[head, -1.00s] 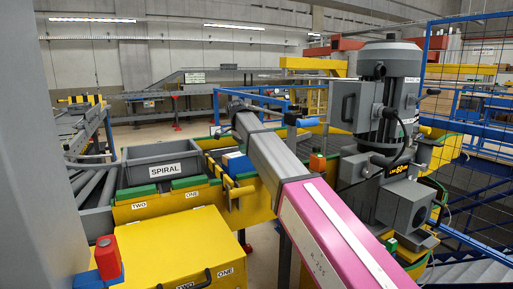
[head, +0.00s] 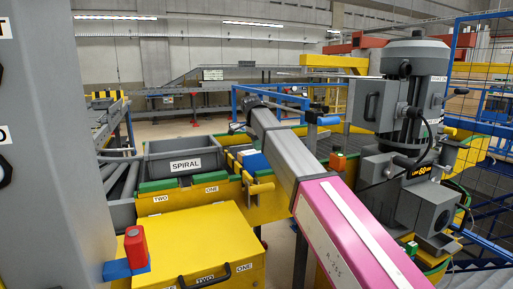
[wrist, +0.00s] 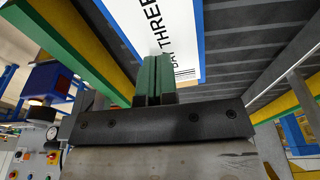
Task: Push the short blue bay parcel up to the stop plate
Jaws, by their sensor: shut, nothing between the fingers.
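In the wrist view a blue-edged parcel (wrist: 203,45) with a white label reading "THREE" lies ahead of my gripper (wrist: 155,75). Its green fingers are shut and empty, with their tips at or very close to the label's near edge; I cannot tell if they touch. In the head view a small blue parcel (head: 254,162) with a white part lies on the yellow-sided conveyor, left of my arm; I cannot tell if it is the same one. I cannot make out the stop plate.
A grey crate marked SPIRAL (head: 185,157) stands left of the arm. A yellow box (head: 195,250) with a red and blue block (head: 135,248) is in front. A large grey motor (head: 415,100) stands close on the right, beside blue mesh fencing (head: 485,90).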

